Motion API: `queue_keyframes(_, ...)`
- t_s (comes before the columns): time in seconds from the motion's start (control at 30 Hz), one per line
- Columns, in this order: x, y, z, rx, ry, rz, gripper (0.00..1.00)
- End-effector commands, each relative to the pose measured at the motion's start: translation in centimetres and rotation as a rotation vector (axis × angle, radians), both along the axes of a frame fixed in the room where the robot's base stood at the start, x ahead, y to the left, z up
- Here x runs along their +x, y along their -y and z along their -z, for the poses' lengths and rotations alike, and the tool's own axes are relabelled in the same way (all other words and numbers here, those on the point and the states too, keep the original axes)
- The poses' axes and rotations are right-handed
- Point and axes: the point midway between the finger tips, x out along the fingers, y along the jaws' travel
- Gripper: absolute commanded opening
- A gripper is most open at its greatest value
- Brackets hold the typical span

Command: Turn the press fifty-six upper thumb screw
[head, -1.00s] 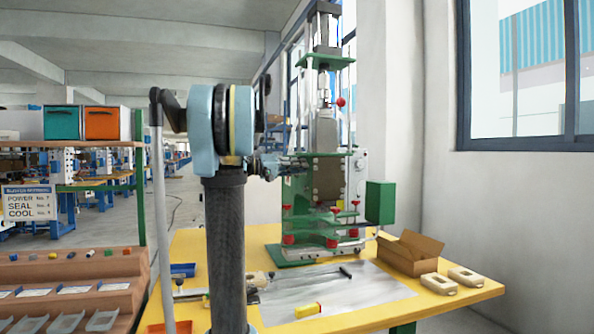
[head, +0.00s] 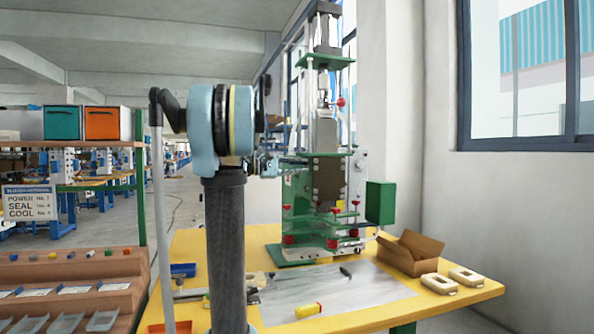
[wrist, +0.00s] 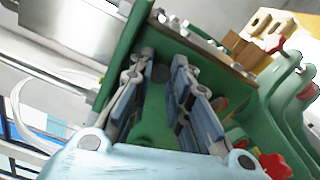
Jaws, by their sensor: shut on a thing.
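The green press (head: 322,195) stands on the yellow table, with its upper green plate at the height of my gripper. My gripper (head: 274,166) is at the left edge of that plate, partly hidden behind my arm. In the wrist view, my gripper (wrist: 172,80) has its fingers on both sides of a green rounded part (wrist: 152,125), seemingly the upper thumb screw, and is shut on it. Its far end and the fingertips lie close to the green plate (wrist: 125,50). Any lettering on the press is too small to read.
Red knobs (wrist: 275,166) and a curved green bracket are close on the right in the wrist view. An open cardboard box (head: 410,254) and two beige parts lie right of the press.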

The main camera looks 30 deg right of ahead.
Motion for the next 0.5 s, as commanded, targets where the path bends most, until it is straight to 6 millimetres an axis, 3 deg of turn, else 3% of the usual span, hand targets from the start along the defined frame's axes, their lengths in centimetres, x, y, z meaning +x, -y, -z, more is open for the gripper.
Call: queue_keyframes(0.5,0.04,-0.10,0.27,0.115,-0.453,-0.003,0.00)
